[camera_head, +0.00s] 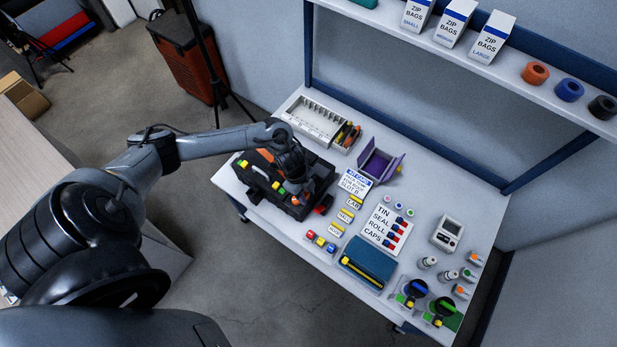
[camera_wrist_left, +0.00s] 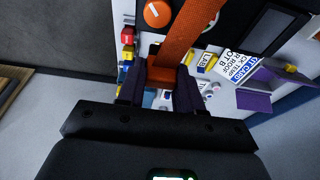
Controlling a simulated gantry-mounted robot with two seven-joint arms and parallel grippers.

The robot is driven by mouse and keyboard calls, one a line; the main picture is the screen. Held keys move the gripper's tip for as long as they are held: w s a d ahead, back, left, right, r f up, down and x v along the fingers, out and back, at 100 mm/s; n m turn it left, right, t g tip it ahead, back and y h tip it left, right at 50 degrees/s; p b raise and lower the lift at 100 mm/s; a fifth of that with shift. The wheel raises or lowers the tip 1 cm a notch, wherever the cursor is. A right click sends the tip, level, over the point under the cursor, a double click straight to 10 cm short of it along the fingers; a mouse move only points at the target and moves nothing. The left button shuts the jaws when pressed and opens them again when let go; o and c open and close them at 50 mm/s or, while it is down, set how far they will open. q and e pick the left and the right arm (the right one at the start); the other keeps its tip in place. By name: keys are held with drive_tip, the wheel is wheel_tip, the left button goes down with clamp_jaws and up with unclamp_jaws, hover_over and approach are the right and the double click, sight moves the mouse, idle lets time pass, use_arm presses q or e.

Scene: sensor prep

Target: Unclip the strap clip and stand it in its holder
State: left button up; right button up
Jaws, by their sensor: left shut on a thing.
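My left gripper (camera_head: 297,192) is low over the black case (camera_head: 258,185) on the table. In the left wrist view, the fingers of my left gripper (camera_wrist_left: 161,80) are shut on an orange piece (camera_wrist_left: 164,75) that looks like the strap clip. A wide orange strap (camera_wrist_left: 188,32) runs up from there; whether it is joined to the clip I cannot tell. In the head view the gripper hides most of the clip. A purple angled stand (camera_head: 380,165), perhaps the holder, is behind and right of the case. It also shows in the left wrist view (camera_wrist_left: 258,101). My right gripper is not in view.
A white slotted tray (camera_head: 310,118) and a bin of colored tools (camera_head: 346,135) stand behind the case. A kit card (camera_head: 355,181) lies in front of the purple stand, near small labeled blocks (camera_head: 346,215).

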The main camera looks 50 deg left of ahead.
use_arm(q)
drive_tip(key=shift+a, duration=0.1)
drive_tip(key=shift+s+a+p, duration=0.1)
drive_tip(key=shift+s+a, duration=0.45)
drive_tip(key=shift+a, duration=1.45)
drive_tip(key=shift+s+a+p, duration=0.1)
drive_tip(key=shift+s+a, duration=0.4)
drive_tip(key=shift+a, duration=1.5)
drive_tip(key=shift+s+a+p, duration=0.1)
drive_tip(key=shift+s+a, duration=0.45)
drive_tip(key=shift+a, duration=1.45)
